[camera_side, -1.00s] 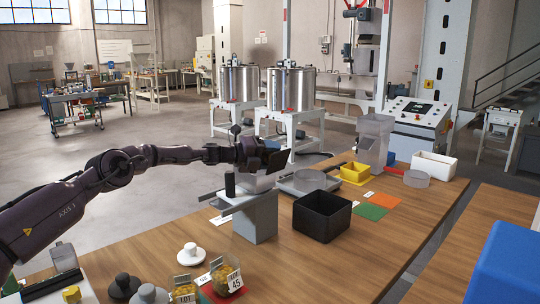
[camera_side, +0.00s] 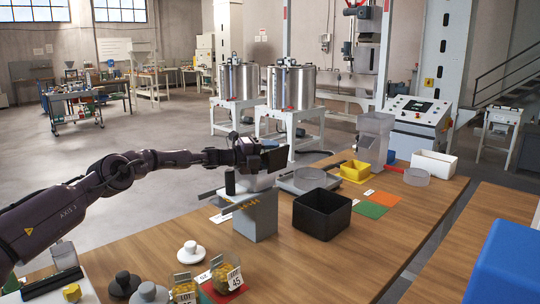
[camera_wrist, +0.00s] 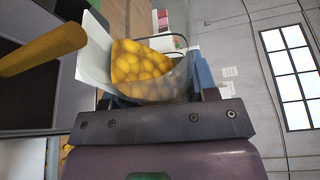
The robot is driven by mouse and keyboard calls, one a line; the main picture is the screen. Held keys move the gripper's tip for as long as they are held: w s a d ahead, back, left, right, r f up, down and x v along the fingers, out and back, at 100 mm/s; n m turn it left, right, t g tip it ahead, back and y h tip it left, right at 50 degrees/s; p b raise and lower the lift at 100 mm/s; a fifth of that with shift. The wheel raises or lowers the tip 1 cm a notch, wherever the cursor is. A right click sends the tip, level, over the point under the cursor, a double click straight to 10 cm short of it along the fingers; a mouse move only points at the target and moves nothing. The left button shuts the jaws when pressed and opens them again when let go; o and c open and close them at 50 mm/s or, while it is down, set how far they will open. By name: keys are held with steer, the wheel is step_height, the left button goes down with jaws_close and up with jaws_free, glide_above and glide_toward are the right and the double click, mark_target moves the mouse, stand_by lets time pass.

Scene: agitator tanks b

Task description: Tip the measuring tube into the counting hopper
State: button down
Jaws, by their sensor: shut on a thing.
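My gripper (camera_side: 265,161) is above the grey counting machine in the side view. In the wrist view it is shut on a clear container with yellow pieces (camera_wrist: 150,70), which I take for the measuring tube. A pale lip is at its left edge. A yellow rod-like shape (camera_wrist: 42,50) ends near that lip; I cannot tell whether it is a falling stream. The counting hopper (camera_side: 258,182) is the pale part on the grey block (camera_side: 260,218), partly hidden under my gripper. Small yellow pieces (camera_side: 249,205) lie along the machine's front ledge.
A black bin (camera_side: 322,214) stands right of the machine. Behind are a flat grey scale (camera_side: 308,180), a yellow bin (camera_side: 355,171) and a clear hopper stand (camera_side: 374,140).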

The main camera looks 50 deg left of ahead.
steer(key=shift+f+n, duration=0.15)
steer(key=shift+n, duration=0.35)
steer(key=shift+h, duration=0.3)
steer(key=shift+a+n+t, duration=0.15)
steer(key=shift+n+t, duration=0.25)
steer(key=shift+n, duration=0.1)
steer(key=shift+a+r+n, duration=0.1)
steer(key=shift+r+n, duration=0.2)
steer(key=shift+n, duration=0.2)
steer(key=shift+a+r+n+t, duration=0.2)
steer(key=shift+r+n+t, duration=0.15)
steer(key=shift+n, duration=0.25)
